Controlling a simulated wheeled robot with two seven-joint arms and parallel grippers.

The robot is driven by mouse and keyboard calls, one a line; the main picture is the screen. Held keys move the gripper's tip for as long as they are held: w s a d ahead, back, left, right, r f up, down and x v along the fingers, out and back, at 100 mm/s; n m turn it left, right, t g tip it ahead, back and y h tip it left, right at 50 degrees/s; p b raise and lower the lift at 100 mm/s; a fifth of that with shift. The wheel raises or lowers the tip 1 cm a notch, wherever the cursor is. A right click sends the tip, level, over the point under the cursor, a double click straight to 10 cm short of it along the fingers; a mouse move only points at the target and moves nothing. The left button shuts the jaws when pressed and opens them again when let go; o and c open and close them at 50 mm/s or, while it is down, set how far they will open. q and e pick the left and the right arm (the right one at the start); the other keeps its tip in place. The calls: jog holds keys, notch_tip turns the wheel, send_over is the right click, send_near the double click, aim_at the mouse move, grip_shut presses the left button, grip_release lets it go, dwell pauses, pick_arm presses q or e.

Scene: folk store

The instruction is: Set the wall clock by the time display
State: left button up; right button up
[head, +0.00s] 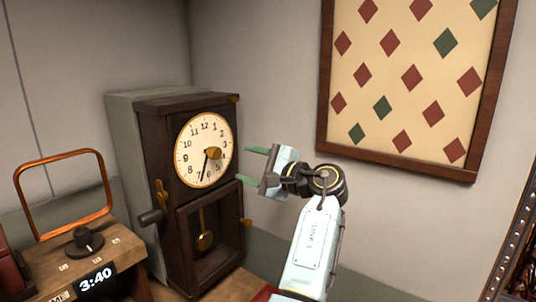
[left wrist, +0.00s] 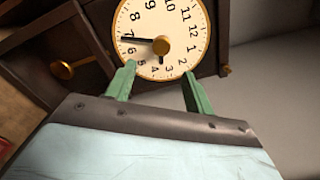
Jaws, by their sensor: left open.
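The dark wooden wall clock (head: 160,200) stands upright at centre left. Its cream dial (head: 190,140) has a gold knob (head: 214,153) in the middle; the dial also shows in the left wrist view (left wrist: 145,25). The long dark hand (head: 203,172) points between 6 and 7. A shorter hand seems to point near 4 in the wrist view, partly hidden by the knob. The time display (head: 96,281) at lower left reads 3:40. My left gripper (head: 244,165) is open and empty, just right of the dial, its green fingers towards it and apart from the knob. My right gripper is not in view.
A gold winding key (head: 162,193) and a dark peg (head: 152,217) stick out from the clock's left side. A pendulum (head: 205,240) hangs in its lower case. A framed diamond-pattern board (head: 410,85) hangs on the right wall. An orange frame (head: 18,200) stands at left.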

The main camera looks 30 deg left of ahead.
aim_at(218, 154)
pick_arm(q)
jog(key=a+b, duration=0.1)
jog(key=a, duration=0.4)
jog(key=shift+w+a+r, duration=0.1)
jog(key=shift+w+a, duration=0.05)
jog(key=a+b, duration=0.1)
jog(key=a, duration=0.3)
jog(key=shift+w+a, duration=0.1)
jog(key=shift+w, duration=0.1)
jog(key=shift+a+r+p, duration=0.1)
jog(key=shift+a+p, duration=0.1)
jog(key=shift+p, duration=0.2)
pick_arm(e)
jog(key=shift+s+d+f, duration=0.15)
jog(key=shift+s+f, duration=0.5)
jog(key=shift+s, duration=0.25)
pick_arm(q)
jog(key=c, duration=0.7)
